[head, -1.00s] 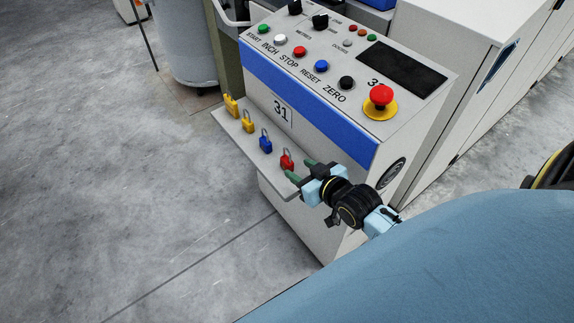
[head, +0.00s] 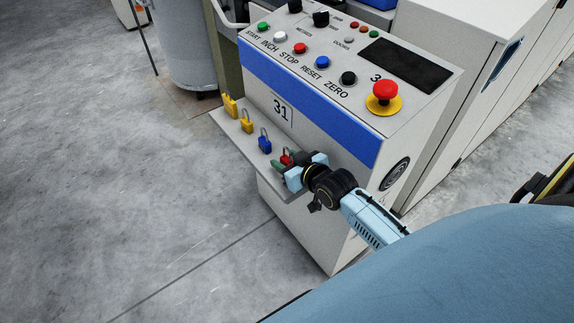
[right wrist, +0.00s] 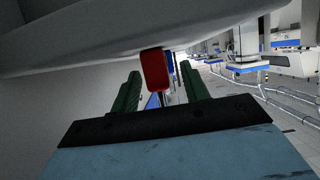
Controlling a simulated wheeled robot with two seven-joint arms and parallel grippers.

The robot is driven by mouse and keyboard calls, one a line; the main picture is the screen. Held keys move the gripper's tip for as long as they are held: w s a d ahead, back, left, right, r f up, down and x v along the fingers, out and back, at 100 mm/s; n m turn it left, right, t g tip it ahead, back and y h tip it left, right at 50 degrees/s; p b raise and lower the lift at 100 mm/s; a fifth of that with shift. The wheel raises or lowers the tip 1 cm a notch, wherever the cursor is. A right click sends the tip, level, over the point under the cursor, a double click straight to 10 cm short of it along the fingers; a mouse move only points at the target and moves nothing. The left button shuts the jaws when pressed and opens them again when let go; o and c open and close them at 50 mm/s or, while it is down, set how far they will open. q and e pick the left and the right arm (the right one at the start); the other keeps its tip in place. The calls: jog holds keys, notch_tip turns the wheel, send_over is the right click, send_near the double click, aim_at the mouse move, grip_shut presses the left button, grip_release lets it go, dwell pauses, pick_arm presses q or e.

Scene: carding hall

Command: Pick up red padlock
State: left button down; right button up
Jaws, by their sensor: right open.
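The red padlock (head: 286,157) stands on the narrow shelf (head: 225,125) of the machine, at the right end of a row of padlocks. My right gripper (head: 281,166) is at the padlock, with its green fingers open and partly covering it. In the right wrist view the red padlock (right wrist: 154,70) shows between and just beyond the two open green fingers (right wrist: 158,92). I cannot tell whether a finger touches it. My left gripper is not in view.
A blue padlock (head: 265,145) stands beside the red one, then two yellow padlocks (head: 247,126) farther left. The machine's panel (head: 318,110) rises behind the shelf. A red emergency button (head: 385,90) is on top. Open grey floor (head: 120,200) lies to the left.

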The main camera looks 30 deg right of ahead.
jog(key=shift+c, duration=0.2)
grip_shut()
jog(key=shift+r, duration=0.1)
